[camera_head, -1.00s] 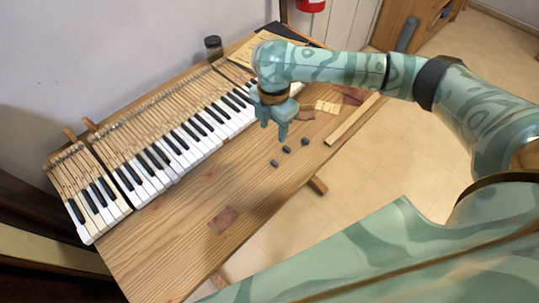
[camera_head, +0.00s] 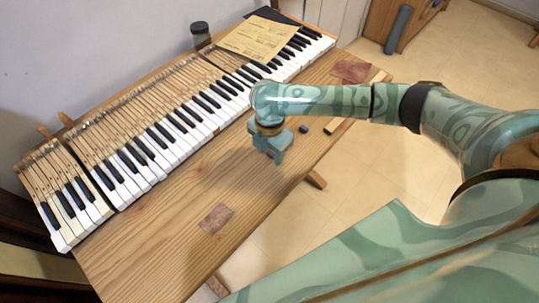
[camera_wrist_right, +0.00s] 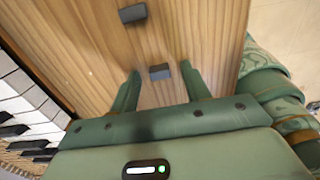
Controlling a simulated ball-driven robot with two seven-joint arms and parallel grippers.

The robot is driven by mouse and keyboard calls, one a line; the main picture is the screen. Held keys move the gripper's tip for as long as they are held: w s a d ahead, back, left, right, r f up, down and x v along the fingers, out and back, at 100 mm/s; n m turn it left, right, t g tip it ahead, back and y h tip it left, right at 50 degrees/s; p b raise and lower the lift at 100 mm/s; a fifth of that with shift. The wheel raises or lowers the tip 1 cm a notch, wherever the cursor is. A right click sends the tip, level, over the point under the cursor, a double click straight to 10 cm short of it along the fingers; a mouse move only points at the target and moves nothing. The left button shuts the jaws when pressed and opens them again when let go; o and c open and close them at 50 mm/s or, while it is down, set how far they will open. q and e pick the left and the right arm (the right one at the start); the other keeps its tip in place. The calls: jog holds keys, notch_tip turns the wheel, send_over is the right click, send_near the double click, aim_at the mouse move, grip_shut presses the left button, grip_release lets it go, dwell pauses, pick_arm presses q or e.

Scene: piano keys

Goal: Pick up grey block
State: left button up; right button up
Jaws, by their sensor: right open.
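A small dark grey block (camera_wrist_right: 160,72) lies on the wooden table, between the fingertips of my right gripper (camera_wrist_right: 160,78) in the right wrist view. The fingers are apart, one on each side of it, with gaps showing. A second grey block (camera_wrist_right: 132,14) lies farther off at the top of that view. In the head view my right gripper (camera_head: 268,156) points down over the table in front of the keys, open. One dark block (camera_head: 303,128) shows to its right; any others are hidden behind the gripper. My left gripper is not in view.
Piano keys (camera_head: 160,145) run diagonally along the back of the table (camera_head: 150,240). A paper sheet (camera_head: 262,38) lies on the far keys. A light wooden strip (camera_head: 340,125) lies right of the blocks. A dark jar (camera_head: 200,33) stands behind.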

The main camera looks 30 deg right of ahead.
jog(key=shift+r, duration=0.15)
jog(key=shift+c, duration=0.6)
grip_shut()
